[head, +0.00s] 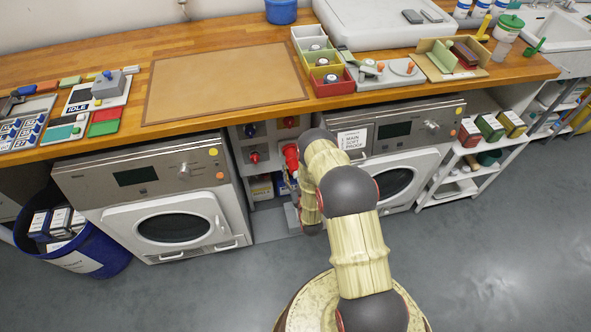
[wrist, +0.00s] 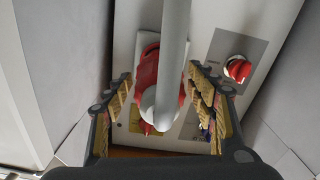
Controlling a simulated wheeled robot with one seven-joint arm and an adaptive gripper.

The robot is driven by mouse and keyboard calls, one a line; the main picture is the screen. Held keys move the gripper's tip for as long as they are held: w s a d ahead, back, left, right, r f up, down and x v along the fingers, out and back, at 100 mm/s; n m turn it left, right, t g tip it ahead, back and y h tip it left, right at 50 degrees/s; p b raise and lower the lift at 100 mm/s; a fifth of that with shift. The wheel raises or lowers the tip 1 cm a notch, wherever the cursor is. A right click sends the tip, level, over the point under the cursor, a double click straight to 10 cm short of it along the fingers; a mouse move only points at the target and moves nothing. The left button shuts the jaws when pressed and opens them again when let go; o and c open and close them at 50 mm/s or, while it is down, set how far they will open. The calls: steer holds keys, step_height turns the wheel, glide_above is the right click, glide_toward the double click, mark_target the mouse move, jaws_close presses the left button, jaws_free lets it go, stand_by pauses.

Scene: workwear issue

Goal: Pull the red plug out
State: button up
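In the wrist view, the red plug (wrist: 147,68) sits on a pale panel, partly hidden behind a thick grey cable or handle (wrist: 175,50) that runs down from the top and ends in a rounded grey end. My gripper (wrist: 160,80) is open, with one finger on each side of the red plug and grey part. The fingers look close to them but apart; contact cannot be made out. In the head view, a red part (head: 291,156), seemingly the plug, shows beside my arm in the recess between two machines. My fingers are mostly hidden there.
A red rotary knob (wrist: 238,68) on a grey plate is right of my gripper. The left machine (head: 150,195) and right machine (head: 405,150) flank the narrow recess. Other red knobs (head: 255,157) sit on its back panel. The wooden counter (head: 225,85) overhangs it.

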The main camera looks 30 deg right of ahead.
steer(key=shift+s, duration=0.1)
steer(key=v, duration=1.2)
stand_by(0.4)
